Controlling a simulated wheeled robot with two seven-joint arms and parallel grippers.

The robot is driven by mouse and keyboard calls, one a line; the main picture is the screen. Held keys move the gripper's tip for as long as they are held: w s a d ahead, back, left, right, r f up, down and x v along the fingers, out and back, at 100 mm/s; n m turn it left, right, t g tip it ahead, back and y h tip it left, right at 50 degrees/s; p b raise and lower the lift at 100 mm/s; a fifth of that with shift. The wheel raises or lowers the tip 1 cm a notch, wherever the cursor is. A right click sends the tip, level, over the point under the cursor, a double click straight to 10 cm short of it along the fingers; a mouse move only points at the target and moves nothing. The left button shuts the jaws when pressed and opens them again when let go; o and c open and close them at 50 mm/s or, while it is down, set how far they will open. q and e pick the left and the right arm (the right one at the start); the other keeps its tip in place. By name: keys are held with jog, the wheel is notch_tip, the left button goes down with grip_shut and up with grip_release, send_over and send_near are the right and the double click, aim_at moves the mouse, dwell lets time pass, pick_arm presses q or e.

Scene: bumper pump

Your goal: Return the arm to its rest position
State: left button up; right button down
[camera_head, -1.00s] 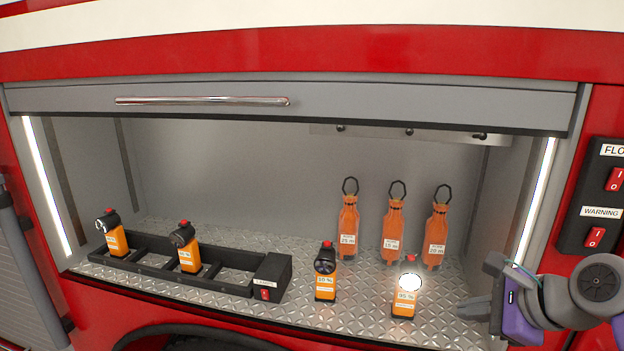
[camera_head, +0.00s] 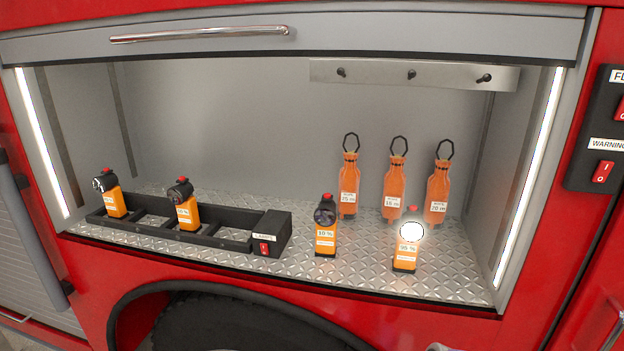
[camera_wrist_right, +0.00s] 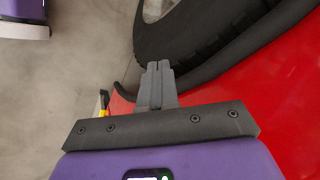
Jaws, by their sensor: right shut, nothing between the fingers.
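My right gripper (camera_wrist_right: 158,88) shows in the right wrist view with its fingers together and nothing between them. It is outside the compartment, low beside the red truck body (camera_wrist_right: 270,90) and the dark tire (camera_wrist_right: 185,40). It does not show clearly in the head view; only a small light piece (camera_head: 437,347) appears at the bottom edge, and I cannot tell what it is. My left gripper is not in the head view.
The open compartment holds a black charger rack (camera_head: 215,237) with two orange lamps, an unlit lamp (camera_head: 326,235), a lit lamp (camera_head: 407,250) and three orange bottle-shaped items (camera_head: 395,190). Hooks (camera_head: 411,74) are above. A switch panel (camera_head: 592,150) is at right.

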jog(key=s+a+f+n+g+b, duration=0.1)
jog(key=s+a+f+n+b, duration=0.2)
jog(key=s+f, duration=0.8)
jog(key=s+a+f+n+g+b, duration=0.2)
jog(key=s+a+f+n+b, duration=0.2)
jog(key=s+f, duration=0.6)
notch_tip(320, 180, down, 9)
jog(key=a+n, duration=0.2)
jog(key=n, duration=0.1)
jog(key=shift+s+a+g, duration=0.15)
jog(key=shift+s+g, duration=0.15)
jog(key=shift+s, duration=0.1)
